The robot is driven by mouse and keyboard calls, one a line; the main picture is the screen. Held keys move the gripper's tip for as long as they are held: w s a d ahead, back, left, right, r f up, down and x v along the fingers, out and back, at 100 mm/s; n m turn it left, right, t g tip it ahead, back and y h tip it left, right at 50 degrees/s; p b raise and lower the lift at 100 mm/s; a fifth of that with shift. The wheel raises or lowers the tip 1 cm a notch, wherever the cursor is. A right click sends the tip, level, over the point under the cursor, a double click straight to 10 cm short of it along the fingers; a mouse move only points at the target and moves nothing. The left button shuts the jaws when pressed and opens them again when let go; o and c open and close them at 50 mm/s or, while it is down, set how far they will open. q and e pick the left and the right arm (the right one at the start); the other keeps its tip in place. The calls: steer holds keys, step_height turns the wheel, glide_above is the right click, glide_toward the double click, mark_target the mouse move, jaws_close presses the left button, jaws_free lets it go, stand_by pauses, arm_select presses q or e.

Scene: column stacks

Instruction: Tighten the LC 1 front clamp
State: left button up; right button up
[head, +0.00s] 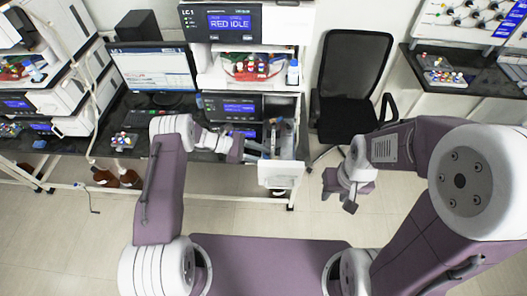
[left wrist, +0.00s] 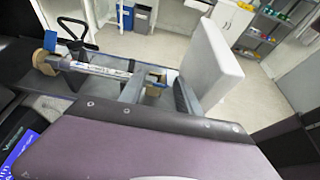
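The LC 1 stack (head: 230,22) stands at the top centre of the head view, its screen reading RED IDLE. Low in it, a compartment is open, with a white front panel (head: 280,174) sticking out; the panel also shows in the left wrist view (left wrist: 214,66).
A black chair (head: 352,70) stands right of the stack. A monitor (head: 153,68) and another instrument stack are at the left. A side bench (head: 440,68) is at the right. The floor in front is clear.

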arm_select(q)
steer(key=shift+d+f, duration=0.15)
steer(key=shift+d, duration=0.1)
jaws_close()
